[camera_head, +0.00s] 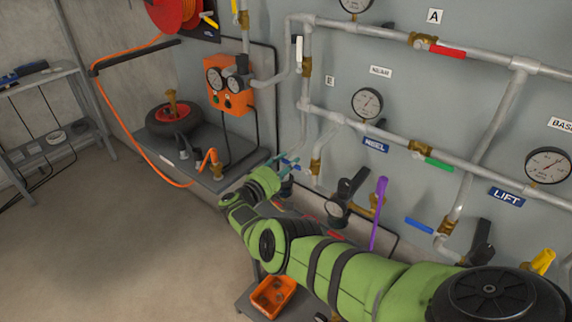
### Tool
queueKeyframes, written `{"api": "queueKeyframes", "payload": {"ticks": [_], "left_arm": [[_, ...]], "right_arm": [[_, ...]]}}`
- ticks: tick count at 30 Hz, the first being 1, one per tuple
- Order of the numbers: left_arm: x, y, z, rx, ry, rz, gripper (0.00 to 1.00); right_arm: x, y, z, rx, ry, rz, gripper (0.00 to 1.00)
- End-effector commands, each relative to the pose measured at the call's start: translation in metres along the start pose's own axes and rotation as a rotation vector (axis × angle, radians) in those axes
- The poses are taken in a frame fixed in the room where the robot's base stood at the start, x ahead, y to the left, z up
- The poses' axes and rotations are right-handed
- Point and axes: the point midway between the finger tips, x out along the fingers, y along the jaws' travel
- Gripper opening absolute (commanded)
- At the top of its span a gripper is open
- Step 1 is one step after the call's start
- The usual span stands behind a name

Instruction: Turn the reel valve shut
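A blue plate (375,145), which seems to read REEL, is on the wall under a round gauge (367,104). I cannot tell for certain which valve is the reel valve. A small blue lever (291,164) shows low on the left pipework, beside a brass fitting (316,167). My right arm is green and reaches in from the lower right. My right gripper (283,163) is at its far end, right by the blue lever. Its teal fingers are small and overlap the lever in view, so grip and contact are unclear. My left gripper is out of view.
Other levers are red (447,51), green (439,165), white (299,52) and purple (379,212). An orange bin (274,296) is low. The floor at left is clear.

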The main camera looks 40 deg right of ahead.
Motion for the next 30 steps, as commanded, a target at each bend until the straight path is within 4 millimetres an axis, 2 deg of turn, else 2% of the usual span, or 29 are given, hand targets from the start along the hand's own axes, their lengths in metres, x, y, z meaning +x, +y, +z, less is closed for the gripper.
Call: {"api": "queueKeyframes", "payload": {"ticks": [14, 21, 27, 30], "left_arm": [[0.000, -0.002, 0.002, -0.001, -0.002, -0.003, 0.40], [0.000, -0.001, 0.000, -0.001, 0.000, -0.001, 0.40], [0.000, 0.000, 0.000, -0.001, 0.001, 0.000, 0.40], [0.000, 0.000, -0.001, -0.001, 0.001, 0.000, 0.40]], "right_arm": [[-0.006, -0.002, -0.001, 0.005, 0.002, -0.002, 0.50], [-0.026, -0.002, 0.000, 0.006, 0.000, -0.004, 0.50], [-0.060, -0.002, 0.000, 0.003, 0.001, -0.004, 0.50], [-0.070, -0.001, 0.000, 0.003, 0.000, -0.003, 0.50]]}}
